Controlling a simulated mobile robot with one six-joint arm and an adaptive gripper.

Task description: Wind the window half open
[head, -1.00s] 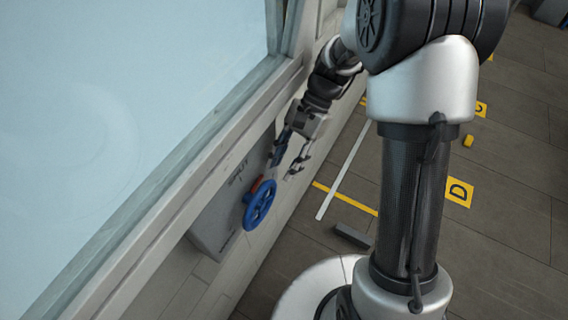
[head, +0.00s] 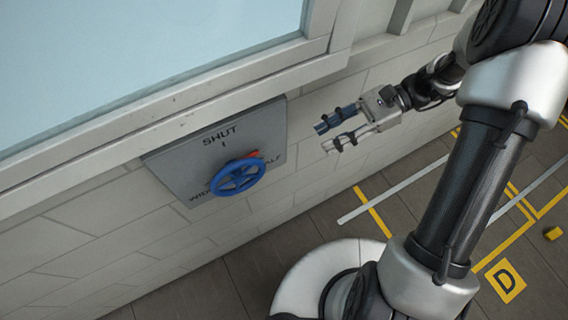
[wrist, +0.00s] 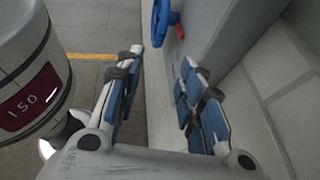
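A blue handwheel (head: 238,177) sits on a grey wall plate (head: 174,160) below the window (head: 130,50). The plate reads "SHUT" at the top, with "HALF" at the right and "WIDE" at the lower left, both partly covered. A red pointer (head: 254,154) shows at the wheel's upper right, near "HALF". My gripper (head: 325,136) is to the right of the wheel, apart from it, open and empty. In the wrist view the two blue-padded fingers stand apart, and the wheel (wrist: 160,22) shows beyond them at the top with the red pointer (wrist: 179,30).
The window sill (head: 160,122) juts out above the plate. The block wall (head: 300,185) runs behind my gripper. The floor has yellow lines and a "D" marker (head: 505,281). The space between gripper and wheel is clear.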

